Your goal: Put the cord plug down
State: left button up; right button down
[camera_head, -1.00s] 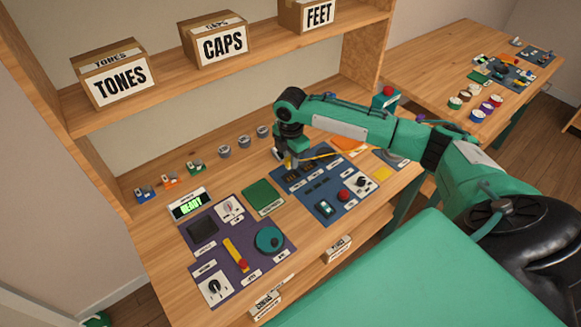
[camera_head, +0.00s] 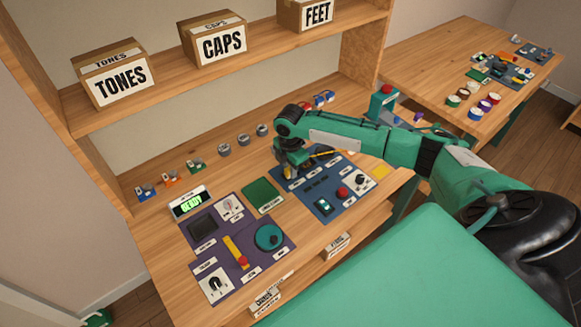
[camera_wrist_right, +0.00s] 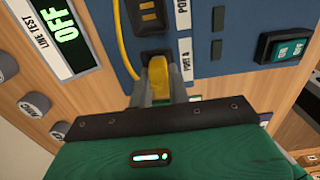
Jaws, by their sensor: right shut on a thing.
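My right gripper (camera_wrist_right: 158,90) is shut on the yellow cord plug (camera_wrist_right: 158,70) in the right wrist view. The plug is at a dark socket (camera_wrist_right: 153,54) on the blue panel (camera_wrist_right: 205,75), beside a label that seems to read PORT A. I cannot tell how far the plug sits in the socket. The yellow cord (camera_wrist_right: 118,42) runs up along the left of the sockets. In the head view my right gripper (camera_head: 292,172) is low over the blue panel's back left, and the wrist hides the plug. My left gripper is not in view.
A display (camera_wrist_right: 63,25) reading OFF stands left of the blue panel. A purple panel (camera_head: 215,252) with a READY display and a green pad (camera_head: 262,195) lie to the left. Grey knobs (camera_head: 243,139) stand behind. Labelled boxes (camera_head: 222,43) sit on the shelf above.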

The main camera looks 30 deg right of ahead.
jog(key=shift+s+f, duration=0.2)
jog(key=shift+f, duration=0.15)
jog(key=c, duration=1.3)
grip_release()
jog(key=shift+a+f, duration=0.1)
jog(key=shift+f, duration=0.1)
jog(key=shift+c, duration=0.2)
jog(key=shift+f, duration=0.1)
notch_tip(320, 180, up, 14)
jog(key=b, duration=0.2)
jog(key=shift+w+f, duration=0.15)
jog(key=shift+w, duration=0.1)
jog(key=shift+s+f, duration=0.1)
